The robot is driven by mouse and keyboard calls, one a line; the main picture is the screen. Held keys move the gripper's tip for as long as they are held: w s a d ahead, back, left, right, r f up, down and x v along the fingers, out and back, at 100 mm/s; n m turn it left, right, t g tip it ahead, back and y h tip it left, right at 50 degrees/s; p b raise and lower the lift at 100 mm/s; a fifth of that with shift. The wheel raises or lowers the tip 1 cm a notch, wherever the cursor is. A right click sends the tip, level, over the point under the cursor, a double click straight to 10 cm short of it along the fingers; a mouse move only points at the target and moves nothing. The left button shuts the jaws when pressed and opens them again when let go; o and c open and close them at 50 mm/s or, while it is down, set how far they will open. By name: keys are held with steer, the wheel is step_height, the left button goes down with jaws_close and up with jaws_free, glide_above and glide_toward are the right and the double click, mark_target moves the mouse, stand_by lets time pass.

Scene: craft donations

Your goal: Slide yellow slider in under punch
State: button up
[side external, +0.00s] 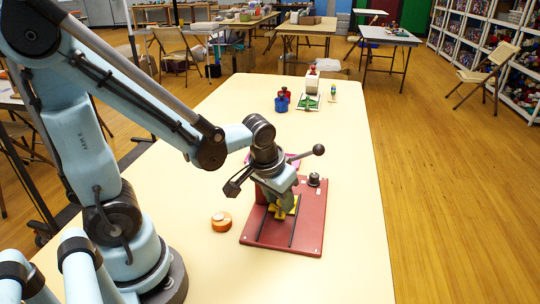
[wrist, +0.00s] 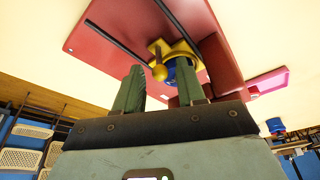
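The red punch base board (side external: 312,225) lies on the table with two dark rails; in the wrist view it fills the upper part (wrist: 100,38). The yellow slider (side external: 284,212) sits at the rails, partly hidden by my gripper in the side view. In the wrist view the slider (wrist: 184,49) shows a round yellow knob and a blue part. The punch shows its lever with a dark ball (side external: 319,149); its red body (wrist: 218,62) stands close behind the slider. My gripper (wrist: 160,70) is open, with green fingers apart and the knob visible between the tips.
An orange roll (side external: 221,222) lies left of the board. A dark metal cylinder (side external: 314,180) stands at the board's back right. A pink item (wrist: 268,80) lies behind the punch. The table front is clear.

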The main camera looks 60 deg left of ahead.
jaws_close()
steer(key=shift+w+a, duration=0.3)
steer(key=shift+o, duration=0.2)
jaws_free()
steer(key=shift+r, duration=3.8)
